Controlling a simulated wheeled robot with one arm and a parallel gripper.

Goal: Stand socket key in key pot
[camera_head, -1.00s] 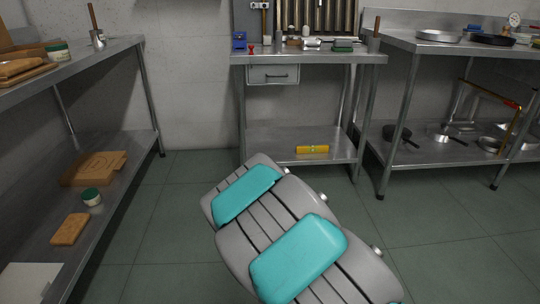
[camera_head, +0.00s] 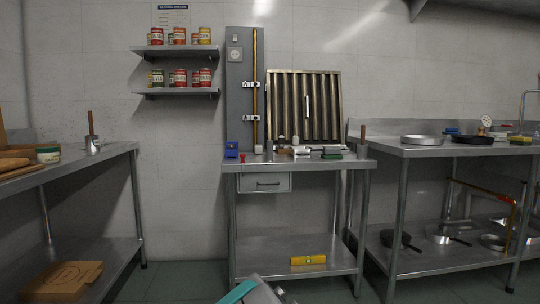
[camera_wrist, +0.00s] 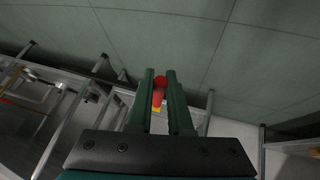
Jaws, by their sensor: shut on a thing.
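My gripper (camera_wrist: 160,95) shows in the wrist view with its two dark green fingers close together. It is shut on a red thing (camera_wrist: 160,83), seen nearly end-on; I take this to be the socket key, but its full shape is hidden. A yellow patch shows just below it, and I cannot tell if it belongs to it. I cannot tell which vessel is the key pot.
The middle bench (camera_head: 320,163) holds a blue object (camera_head: 231,149), a small red item (camera_head: 242,157) and several small things before a ribbed panel (camera_head: 305,105). A yellow level (camera_head: 308,260) lies on its lower shelf. The right bench (camera_head: 440,148) holds pans.

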